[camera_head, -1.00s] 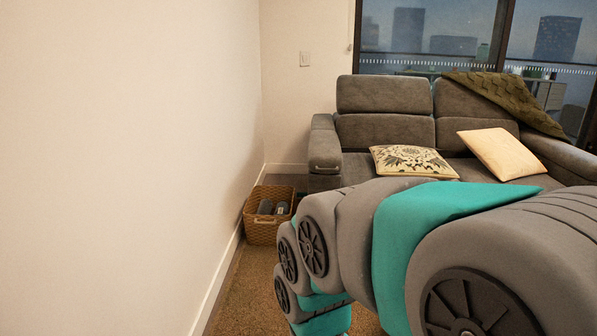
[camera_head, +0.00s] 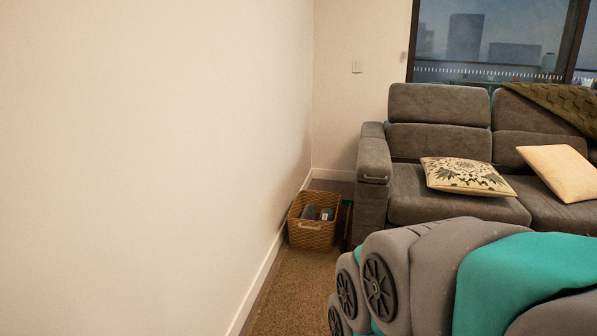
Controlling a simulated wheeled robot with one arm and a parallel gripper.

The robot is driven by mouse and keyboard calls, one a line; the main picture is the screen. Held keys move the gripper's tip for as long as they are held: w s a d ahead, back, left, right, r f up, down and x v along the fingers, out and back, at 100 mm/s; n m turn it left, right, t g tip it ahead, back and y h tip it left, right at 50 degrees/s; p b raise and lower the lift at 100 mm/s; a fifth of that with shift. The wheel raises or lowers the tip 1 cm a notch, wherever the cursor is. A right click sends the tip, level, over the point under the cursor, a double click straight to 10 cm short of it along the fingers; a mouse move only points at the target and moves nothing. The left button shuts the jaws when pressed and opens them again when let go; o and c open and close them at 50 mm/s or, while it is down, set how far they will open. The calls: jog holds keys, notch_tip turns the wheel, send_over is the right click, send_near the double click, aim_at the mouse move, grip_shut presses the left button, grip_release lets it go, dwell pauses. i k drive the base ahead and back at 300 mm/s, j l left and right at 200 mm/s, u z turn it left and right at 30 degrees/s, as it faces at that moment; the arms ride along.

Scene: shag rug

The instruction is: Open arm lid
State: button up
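A grey sofa (camera_head: 440,150) stands ahead to the right. Its left armrest (camera_head: 374,165) has a padded top with a small light handle (camera_head: 374,178) at the front end. The armrest top looks shut. My grey and teal arm crosses the lower right of the view, in front of the lower sofa. My gripper is not visible, so I cannot see what it holds.
A wicker basket (camera_head: 312,232) with dark items inside stands on the floor between the wall (camera_head: 150,160) and the sofa. A brown rug (camera_head: 285,295) covers the floor. A patterned cushion (camera_head: 466,175), a cream cushion (camera_head: 562,172) and a green throw (camera_head: 560,105) lie on the sofa.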

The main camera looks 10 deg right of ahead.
aim_at(373, 162)
jog(key=i+z, duration=0.1)
jog(key=z, duration=0.55)
jog(key=i+z, duration=0.25)
jog(key=i, duration=0.2)
jog(key=i+j+z, duration=0.25)
jog(key=i, duration=0.15)
jog(key=i+j+z, duration=0.25)
jog(key=i, duration=0.2)
jog(key=i+j, duration=0.1)
jog(key=i, duration=0.15)
jog(key=i+j, duration=0.15)
jog(key=i, duration=0.15)
